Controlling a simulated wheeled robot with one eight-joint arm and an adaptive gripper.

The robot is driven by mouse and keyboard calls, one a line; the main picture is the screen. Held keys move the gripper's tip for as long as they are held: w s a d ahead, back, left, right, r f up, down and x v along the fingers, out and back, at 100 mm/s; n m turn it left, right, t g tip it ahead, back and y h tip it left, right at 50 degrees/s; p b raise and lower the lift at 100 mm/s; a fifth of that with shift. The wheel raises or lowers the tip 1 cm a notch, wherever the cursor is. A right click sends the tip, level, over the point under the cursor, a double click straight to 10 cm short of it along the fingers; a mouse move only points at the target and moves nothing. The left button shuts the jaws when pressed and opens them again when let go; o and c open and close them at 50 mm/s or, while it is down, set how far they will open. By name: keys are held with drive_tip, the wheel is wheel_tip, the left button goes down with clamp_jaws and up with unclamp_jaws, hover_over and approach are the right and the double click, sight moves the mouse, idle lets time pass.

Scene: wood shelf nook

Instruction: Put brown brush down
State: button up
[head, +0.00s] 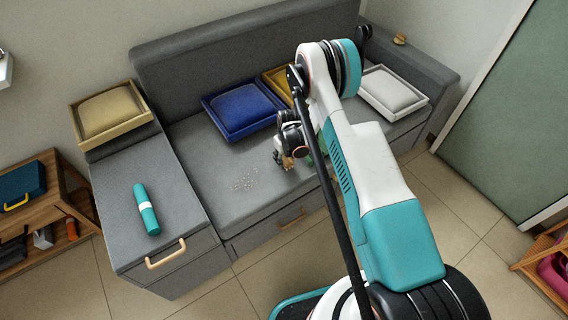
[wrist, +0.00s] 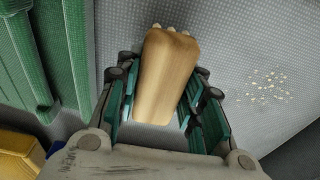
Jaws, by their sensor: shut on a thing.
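The brown brush (wrist: 165,72) is a light wooden block held between the fingers of my gripper (wrist: 162,105) in the wrist view. Pale tufts show at its far end. My gripper is shut on it, with a teal-padded finger on each side. In the head view my gripper (head: 290,152) is over the grey sofa seat (head: 205,150), partly hidden by my arm. I cannot tell whether the brush touches the seat.
Pale crumbs (head: 245,180) lie on the seat, left of my gripper. Blue (head: 243,108) and white (head: 392,92) cushioned trays stand along the back. A teal cylinder (head: 146,208) lies on the left grey cabinet. A green ribbed thing (wrist: 85,50) is close left in the wrist view.

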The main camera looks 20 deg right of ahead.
wheel_tip(320, 180, down, 4)
drive_tip(key=shift+r+b, duration=0.25)
drive_tip(key=shift+b, duration=0.25)
drive_tip(key=shift+r, duration=0.1)
drive_tip(key=shift+s+f, duration=0.15)
drive_tip(key=shift+f, duration=0.35)
drive_tip(key=o, duration=1.1)
drive_tip(key=shift+o, duration=0.5)
drive_tip(key=shift+f, duration=0.2)
drive_tip(key=shift+r, duration=0.1)
